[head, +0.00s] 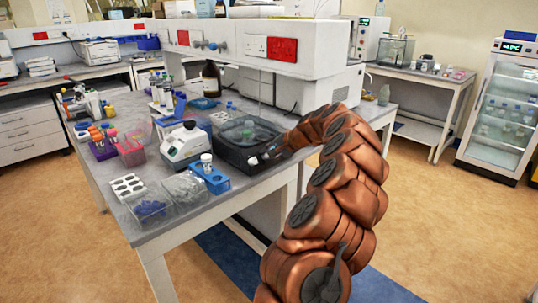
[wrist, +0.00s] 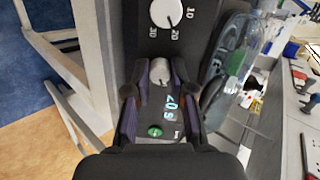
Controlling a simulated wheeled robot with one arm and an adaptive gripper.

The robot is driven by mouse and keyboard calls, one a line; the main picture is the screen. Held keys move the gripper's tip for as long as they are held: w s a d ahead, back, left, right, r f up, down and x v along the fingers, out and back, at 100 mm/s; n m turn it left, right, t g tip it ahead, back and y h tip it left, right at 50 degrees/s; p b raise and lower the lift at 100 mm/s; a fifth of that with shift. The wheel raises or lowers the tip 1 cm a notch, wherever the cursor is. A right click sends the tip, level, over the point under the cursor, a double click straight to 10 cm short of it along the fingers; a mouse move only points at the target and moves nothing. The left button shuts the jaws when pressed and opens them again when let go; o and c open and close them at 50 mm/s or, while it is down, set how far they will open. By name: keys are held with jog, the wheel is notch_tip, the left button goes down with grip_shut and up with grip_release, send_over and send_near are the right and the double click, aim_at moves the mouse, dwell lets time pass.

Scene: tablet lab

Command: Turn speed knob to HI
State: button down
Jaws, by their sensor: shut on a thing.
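The black device (head: 236,158) with a clear domed lid stands on the bench in the head view. In the wrist view its front panel shows a grey knob (wrist: 160,71), a lit display (wrist: 172,108), a green button (wrist: 155,132) and a larger white dial (wrist: 166,12) marked 10, 20, 30. My gripper (wrist: 160,76) has its fingers on both sides of the grey knob and is shut on it. The fingers hide the panel beside this knob, so I cannot read a HI mark or its setting. In the head view my arm reaches the device's front.
A white benchtop device (head: 186,146) and a blue rack (head: 210,176) stand left of the black device. Clear boxes (head: 150,207) stand near the bench's front corner. A shelf unit (head: 260,45) rises behind. The floor at right is open.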

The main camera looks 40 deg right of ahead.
jog(key=c, duration=1)
grip_release()
jog(key=v, duration=1.2)
